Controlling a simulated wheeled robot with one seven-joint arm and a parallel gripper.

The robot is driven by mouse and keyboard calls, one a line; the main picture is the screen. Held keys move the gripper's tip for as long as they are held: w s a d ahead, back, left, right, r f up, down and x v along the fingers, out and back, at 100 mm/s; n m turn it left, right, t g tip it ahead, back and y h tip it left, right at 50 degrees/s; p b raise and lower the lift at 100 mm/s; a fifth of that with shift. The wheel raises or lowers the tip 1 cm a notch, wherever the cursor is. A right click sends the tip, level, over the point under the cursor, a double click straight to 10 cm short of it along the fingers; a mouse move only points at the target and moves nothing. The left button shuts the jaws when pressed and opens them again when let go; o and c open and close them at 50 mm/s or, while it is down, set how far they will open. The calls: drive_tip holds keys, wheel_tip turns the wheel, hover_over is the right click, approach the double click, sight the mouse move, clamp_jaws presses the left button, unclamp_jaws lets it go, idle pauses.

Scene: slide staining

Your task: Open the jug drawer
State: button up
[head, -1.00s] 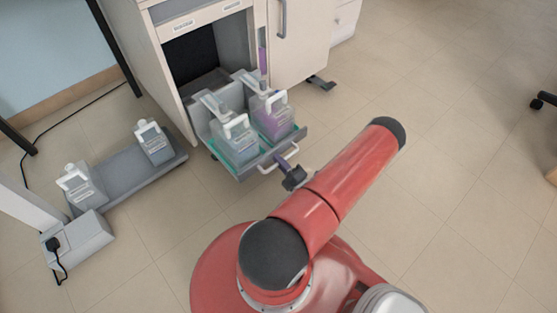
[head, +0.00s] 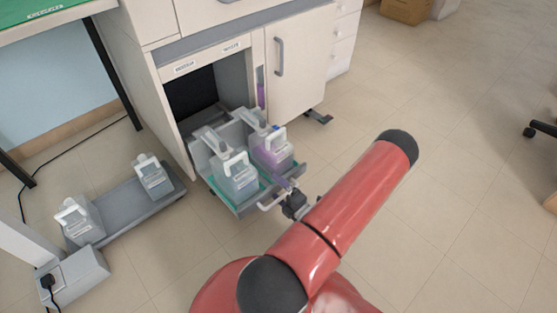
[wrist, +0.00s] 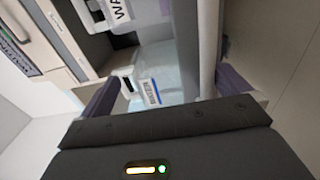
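The jug drawer (head: 258,207) is pulled well out of the low cabinet. Its pale bar handle (head: 268,201) is on the front. Inside stand a clear jug (head: 236,181) and a purple jug (head: 272,153), both with white handles. My gripper (head: 287,187) is at the drawer front, just right of the handle; a purple finger overlaps the front edge in the head view. In the wrist view my gripper (wrist: 168,82) has its two purple fingers wide apart, with a labelled jug (wrist: 148,92) beyond the gap.
The cabinet door (head: 298,60) right of the opening is closed. At left, a grey floor platform (head: 120,208) carries two clear jugs, with a grey box (head: 75,275) and cable at its near end.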

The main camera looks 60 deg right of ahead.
wheel_tip(320, 180, up, 15)
drive_tip(key=t+p, duration=0.2)
drive_tip(key=shift+w+f+h, duration=0.2)
drive_tip(key=shift+w+h, duration=0.15)
drive_tip(key=shift+h, duration=0.05)
drive_tip(key=shift+s+a+r, duration=0.1)
drive_tip(key=shift+r, duration=0.35)
drive_tip(key=c, duration=1.4)
drive_tip(key=shift+f, duration=0.25)
